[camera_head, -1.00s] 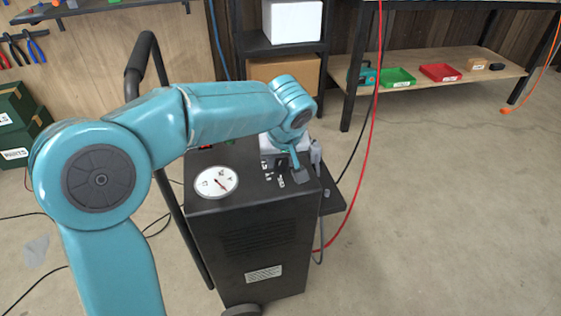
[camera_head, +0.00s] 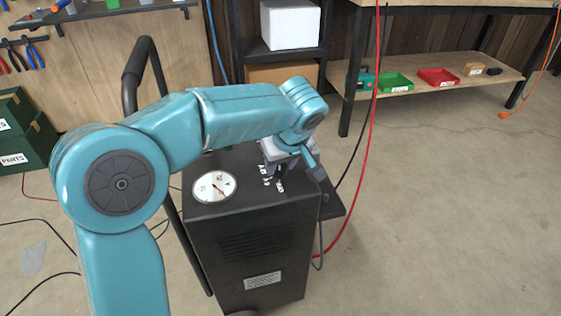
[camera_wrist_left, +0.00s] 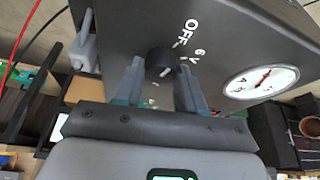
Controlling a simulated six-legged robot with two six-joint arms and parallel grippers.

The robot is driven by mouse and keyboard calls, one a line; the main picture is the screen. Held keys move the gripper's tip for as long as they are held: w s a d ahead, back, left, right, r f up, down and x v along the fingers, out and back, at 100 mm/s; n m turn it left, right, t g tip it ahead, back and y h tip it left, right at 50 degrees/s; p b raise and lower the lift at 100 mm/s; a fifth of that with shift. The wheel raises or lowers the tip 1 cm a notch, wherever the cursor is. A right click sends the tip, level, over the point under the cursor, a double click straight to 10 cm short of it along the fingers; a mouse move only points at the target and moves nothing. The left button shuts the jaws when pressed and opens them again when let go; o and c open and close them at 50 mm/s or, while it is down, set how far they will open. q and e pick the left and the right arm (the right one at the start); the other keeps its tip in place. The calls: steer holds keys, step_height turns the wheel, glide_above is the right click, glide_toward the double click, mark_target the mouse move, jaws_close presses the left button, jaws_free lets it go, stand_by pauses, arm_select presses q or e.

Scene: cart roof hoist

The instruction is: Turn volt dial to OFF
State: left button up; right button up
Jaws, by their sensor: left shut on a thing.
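The volt dial (camera_wrist_left: 160,62) is a dark round knob on the black charger cart (camera_wrist_left: 250,35). In the left wrist view, OFF and 6V labels stand beside it on the upper right. A small white mark shows on the knob's near side, away from OFF. My left gripper (camera_wrist_left: 160,70) has one finger on each side of the knob and is shut on it. My right gripper is not in view.
A round white gauge (camera_head: 214,187) is on the cart top, left of the gripper. The cart's handle (camera_head: 137,75) rises behind my arm. A red cable (camera_head: 366,150) hangs to the right. A workbench shelf (camera_head: 440,82) holds green and red trays. Open floor lies right.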

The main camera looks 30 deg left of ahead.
arm_select(q)
steer(key=o, duration=1)
steer(key=p+v, duration=0.5)
steer(key=v, duration=1.1)
steer(key=shift+r+p, duration=0.2)
steer(key=shift+p, duration=0.15)
